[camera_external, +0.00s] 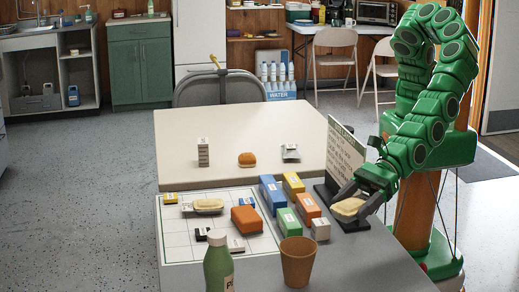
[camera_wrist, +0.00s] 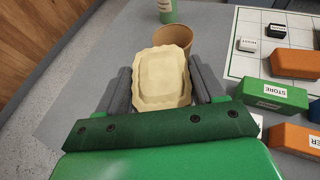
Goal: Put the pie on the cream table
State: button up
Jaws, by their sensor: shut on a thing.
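The pie (camera_wrist: 160,78), pale with a crimped edge, is held between the two fingers of my gripper (camera_wrist: 159,68). In the external view the pie (camera_external: 347,208) is in my gripper (camera_external: 352,199), over the right side of the grey table and in front of a dark sign. My gripper is shut on it. The cream table (camera_external: 240,130) stands behind the grey table, to the left of my arm. On it are a small labelled stack (camera_external: 203,152), a brown bun-like thing (camera_external: 247,160) and a small grey thing (camera_external: 290,152).
The upright sign (camera_external: 338,165) stands between my gripper and the cream table. Labelled blocks, including a blue one (camera_external: 272,194), crowd the grey table (camera_external: 345,265) left of my gripper. A cup (camera_external: 297,262) and green bottle (camera_external: 218,265) stand in front. The cream table has wide bare areas.

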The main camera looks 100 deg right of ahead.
aim_at(350, 198)
notch_tip(350, 198, up, 11)
jog(key=shift+a+f, duration=0.1)
jog(key=shift+f, duration=0.05)
jog(key=w+d+m+h, duration=0.25)
jog(key=w+d, duration=0.35)
jog(key=d, duration=0.6)
jog(key=w+d+m+t+h, duration=0.1)
jog(key=w+d+m+h, duration=0.15)
jog(key=w+d, duration=0.7)
jog(key=w+d+m+h, duration=0.2)
jog(key=w+d+h, duration=0.1)
jog(key=d, duration=1.3)
jog(key=s+d+m+g+h, duration=0.2)
jog(key=s+d+m+h, duration=0.15)
jog(key=d, duration=1.65)
jog(key=s+d+m+g+h, duration=0.2)
jog(key=d+m+h, duration=0.2)
jog(key=d, duration=1.6)
notch_tip(350, 198, down, 11)
jog(key=shift+n, duration=0.25)
jog(key=shift+w+d+f, duration=0.45)
jog(key=shift+w+f, duration=1.1)
jog(key=shift+w, duration=0.7)
jog(key=shift+w+d+f, duration=0.45)
jog(key=shift+w+f, duration=1.15)
jog(key=shift+w, duration=0.65)
jog(key=shift+w+d+f, duration=0.45)
jog(key=shift+w+f, duration=1.1)
jog(key=shift+w, duration=0.7)
